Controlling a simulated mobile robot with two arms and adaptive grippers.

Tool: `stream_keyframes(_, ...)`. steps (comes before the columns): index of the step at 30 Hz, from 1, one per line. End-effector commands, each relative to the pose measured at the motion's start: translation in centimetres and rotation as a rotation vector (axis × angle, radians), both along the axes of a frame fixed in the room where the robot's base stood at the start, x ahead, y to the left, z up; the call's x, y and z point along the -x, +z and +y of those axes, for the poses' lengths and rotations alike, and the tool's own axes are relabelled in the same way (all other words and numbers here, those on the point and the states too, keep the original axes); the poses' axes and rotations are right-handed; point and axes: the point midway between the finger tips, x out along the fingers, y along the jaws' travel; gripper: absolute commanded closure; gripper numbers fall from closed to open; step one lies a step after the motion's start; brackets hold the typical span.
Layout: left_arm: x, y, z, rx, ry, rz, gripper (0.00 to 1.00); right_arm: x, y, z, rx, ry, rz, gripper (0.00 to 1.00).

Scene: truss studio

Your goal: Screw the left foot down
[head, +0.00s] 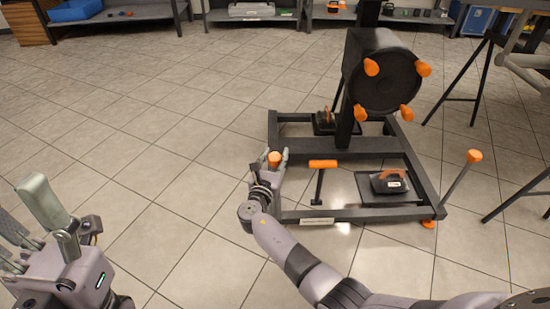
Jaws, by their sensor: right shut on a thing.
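The black base frame (360,214) stands on the tiled floor. At its left front corner, my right gripper (275,164) is shut on the orange knob (274,158) of the left foot. The gripper hides the rod below the knob and the foot's lower end. The right foot has an orange knob (474,156) on a slanted rod and an orange pad (428,224) at the frame's right front corner. My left gripper (62,220) is at the lower left, open and empty, away from the frame.
A black drum with orange knobs (384,80) rises on the frame's post. An orange-handled T-bar (321,180) and a black block with an orange handle (390,181) sit inside the frame. Black stand legs (480,85) are at right. Floor at left is clear.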

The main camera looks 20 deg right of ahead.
Motion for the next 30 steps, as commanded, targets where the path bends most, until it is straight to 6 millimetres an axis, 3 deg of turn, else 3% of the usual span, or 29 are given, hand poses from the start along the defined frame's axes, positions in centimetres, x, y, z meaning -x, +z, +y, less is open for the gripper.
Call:
stream_keyframes(11,0.05,0.13,0.05,0.003,0.000,-0.004,0.43,0.00,-0.01,0.06,-0.002,-0.003,0.000,0.90)
stream_keyframes(12,0.05,0.13,0.05,0.003,0.000,-0.004,0.43,-0.01,-0.01,0.07,-0.002,-0.003,0.000,0.61)
stream_keyframes(20,0.07,0.13,0.06,0.004,0.001,-0.005,0.43,0.00,0.01,0.02,-0.001,-0.003,0.000,0.44)
stream_keyframes(30,0.04,0.14,0.05,-0.002,0.001,-0.009,0.43,0.20,-0.01,0.13,-0.001,-0.003,-0.001,0.43)
